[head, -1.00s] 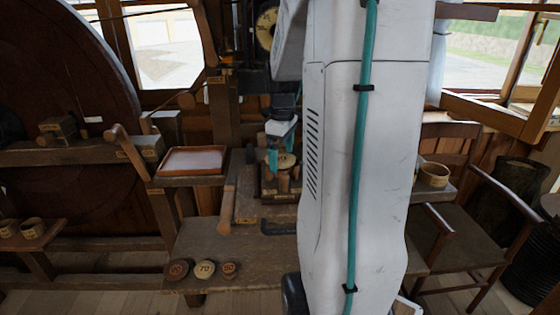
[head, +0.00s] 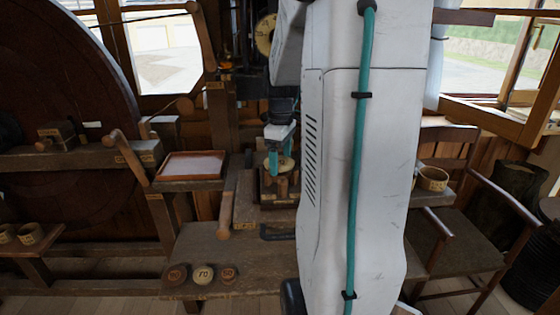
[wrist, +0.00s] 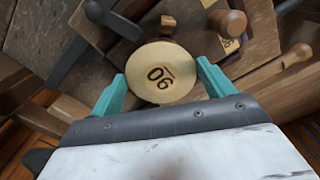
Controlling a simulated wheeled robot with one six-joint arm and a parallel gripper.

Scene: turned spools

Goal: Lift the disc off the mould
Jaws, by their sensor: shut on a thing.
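A pale round disc (wrist: 160,73) marked with a number that reads upside down as 90 sits between the two teal fingers of my gripper (wrist: 164,84) in the wrist view. A finger touches each side of its rim, and the jaws are shut on it. In the head view my gripper (head: 279,163) points down at the disc (head: 286,165) over the dark wooden mould (head: 279,198). The mould stands on the bench. My arm hides part of its right side. I cannot tell whether the disc still touches the mould.
Three numbered round pieces (head: 203,275) lie at the front of the bench (head: 235,252). A shallow tray (head: 190,166) stands to the left, with a wooden handle (head: 229,212) nearer. A small tub (head: 433,179) and a chair (head: 470,215) are at the right.

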